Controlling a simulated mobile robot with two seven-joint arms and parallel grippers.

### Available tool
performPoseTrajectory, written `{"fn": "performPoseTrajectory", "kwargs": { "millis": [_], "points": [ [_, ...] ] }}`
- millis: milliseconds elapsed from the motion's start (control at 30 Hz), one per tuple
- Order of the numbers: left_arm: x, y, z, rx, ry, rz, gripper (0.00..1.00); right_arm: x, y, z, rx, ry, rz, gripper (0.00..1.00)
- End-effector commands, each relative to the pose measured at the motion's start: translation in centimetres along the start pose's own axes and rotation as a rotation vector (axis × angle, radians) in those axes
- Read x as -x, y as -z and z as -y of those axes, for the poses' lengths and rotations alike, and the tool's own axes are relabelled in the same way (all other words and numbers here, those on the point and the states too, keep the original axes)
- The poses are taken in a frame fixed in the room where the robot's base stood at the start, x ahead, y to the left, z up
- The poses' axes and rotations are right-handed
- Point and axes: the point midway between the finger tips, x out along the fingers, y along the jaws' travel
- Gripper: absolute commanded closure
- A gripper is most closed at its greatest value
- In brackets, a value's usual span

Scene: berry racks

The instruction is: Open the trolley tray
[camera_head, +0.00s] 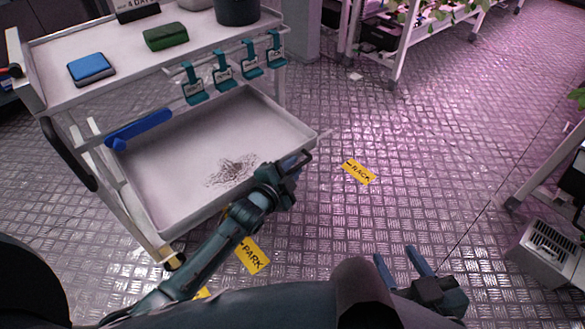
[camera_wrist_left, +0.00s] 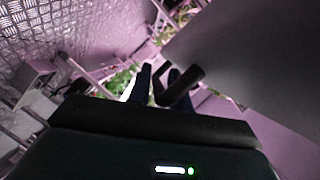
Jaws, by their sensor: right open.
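The trolley tray (camera_head: 293,117) is a wide, shallow, pale tray on the lower level of the trolley (camera_head: 48,52). A brown smear of debris marks its floor. My left gripper (camera_head: 297,165) is at the tray's near right corner, beside a dark handle. In the left wrist view, the left gripper's fingers (camera_wrist_left: 160,82) are close to a dark, bent handle (camera_wrist_left: 186,89); I cannot tell whether they are shut on it. My right gripper (camera_head: 403,262) is open and empty over the floor, right of the tray.
The trolley's top holds a blue box (camera_head: 91,67), a green item (camera_head: 165,37) and a dark pot (camera_head: 237,10). Several teal tools hang from its rail. Yellow RACK (camera_head: 359,172) and PARK (camera_head: 253,255) labels lie on the floor.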

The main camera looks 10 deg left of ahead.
Motion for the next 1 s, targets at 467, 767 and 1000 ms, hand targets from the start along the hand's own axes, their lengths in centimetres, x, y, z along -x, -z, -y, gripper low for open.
{"fn": "performPoseTrajectory", "kwargs": {
  "millis": [467,767,1000],
  "points": [
    [3.7,0.2,0.1,0.001,-0.003,0.0,0.8,0.6,0.4,0.1,-0.027,0.009,0.053,0.56],
    [10.2,0.1,0.1,0.001,-0.002,0.0,0.8,1.7,2.3,-0.8,-0.078,-0.019,0.021,0.56],
    [12.9,0.0,0.1,0.0,0.0,0.0,0.8,2.2,2.5,-1.0,-0.096,-0.027,0.017,0.56]
  ]
}}
